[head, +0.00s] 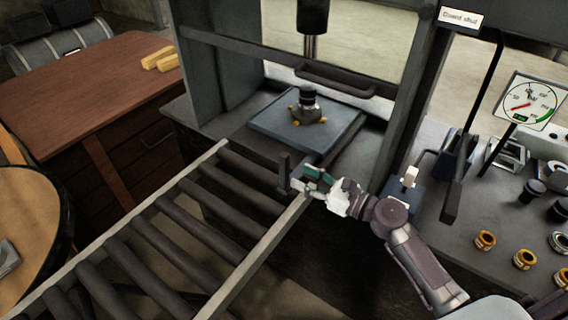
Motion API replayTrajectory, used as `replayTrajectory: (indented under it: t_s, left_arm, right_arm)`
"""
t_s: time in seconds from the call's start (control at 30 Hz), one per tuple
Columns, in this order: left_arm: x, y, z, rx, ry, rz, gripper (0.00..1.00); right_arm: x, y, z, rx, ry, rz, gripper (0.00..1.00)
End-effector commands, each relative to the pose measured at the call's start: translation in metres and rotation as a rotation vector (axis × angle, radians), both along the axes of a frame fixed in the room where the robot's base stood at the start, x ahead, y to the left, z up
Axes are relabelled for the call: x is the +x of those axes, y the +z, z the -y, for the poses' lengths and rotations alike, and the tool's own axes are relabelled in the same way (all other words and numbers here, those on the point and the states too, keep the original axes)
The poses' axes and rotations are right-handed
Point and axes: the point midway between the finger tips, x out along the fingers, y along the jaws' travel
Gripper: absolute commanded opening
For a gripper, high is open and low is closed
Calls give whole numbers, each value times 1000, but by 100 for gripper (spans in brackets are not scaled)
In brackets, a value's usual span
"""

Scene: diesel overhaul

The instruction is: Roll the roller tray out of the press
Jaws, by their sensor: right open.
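The press (228,55) stands at the back centre, with a dark ram (311,30) hanging down. The tray (340,133), a flat blue-grey plate, lies on the press bed. A dark part with small yellow pieces (309,110) sits upright on it, below the ram. My right gripper (301,182) is open at the tray's front side, by a dark upright piece (284,172) at the end of the roller track. I cannot tell whether they touch. My left gripper is out of view.
A roller track (195,226) runs from the press to the lower left. A guard bar with a handle (345,82) crosses the press opening. A bench with levers, a gauge (527,102) and brass rings (485,240) is at right. A brown desk (90,85) is at left.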

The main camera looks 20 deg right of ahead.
Motion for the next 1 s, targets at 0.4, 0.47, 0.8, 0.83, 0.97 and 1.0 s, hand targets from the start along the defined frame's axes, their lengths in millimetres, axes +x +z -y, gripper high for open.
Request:
replayTrajectory:
  t_s: [0.4,0.47,0.8,0.83,0.97,1.0]
  left_arm:
    - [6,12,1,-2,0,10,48]
    - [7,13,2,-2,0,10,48]
    - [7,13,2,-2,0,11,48]
    - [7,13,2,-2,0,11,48]
    - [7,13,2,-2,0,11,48]
    - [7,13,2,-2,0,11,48]
  right_arm:
    - [49,0,-38,-2,0,0,48]
    - [51,0,-40,-2,0,0,48]
    - [51,-1,-41,-3,0,0,40]
    - [51,-1,-41,-3,0,0,35]
    - [51,-1,-40,-3,0,0,13]
    - [51,-1,-40,-3,0,0,6]
